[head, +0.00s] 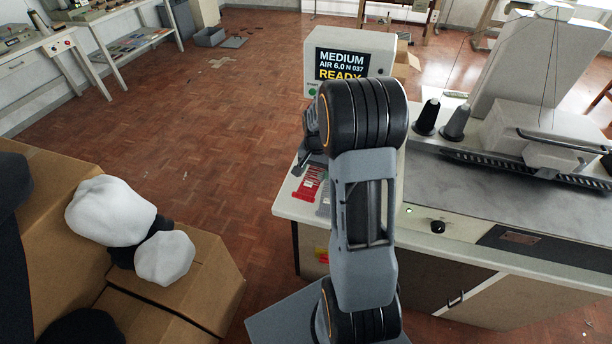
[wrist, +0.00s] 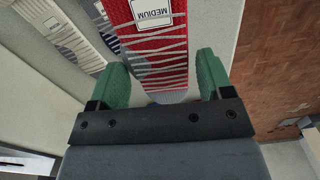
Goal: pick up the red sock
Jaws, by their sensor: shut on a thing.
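The red sock (wrist: 158,60) shows in the wrist view as a flat red piece with pale stripes and a white "MEDIUM" label. My gripper (wrist: 162,76) has a green finger at each side of it and is shut on it. The sock's near end lies between the fingers, and its far end runs out of the top of the view. In the head view the red sock (head: 308,188) is at the left edge of the white worktable (head: 285,208). My arm hides much of the gripper there.
Grey striped pieces (wrist: 75,42) lie left of the sock in the wrist view. A display box (head: 349,50) reading "MEDIUM" and "READY" stands behind my arm. Cardboard boxes (head: 215,275) are lower left.

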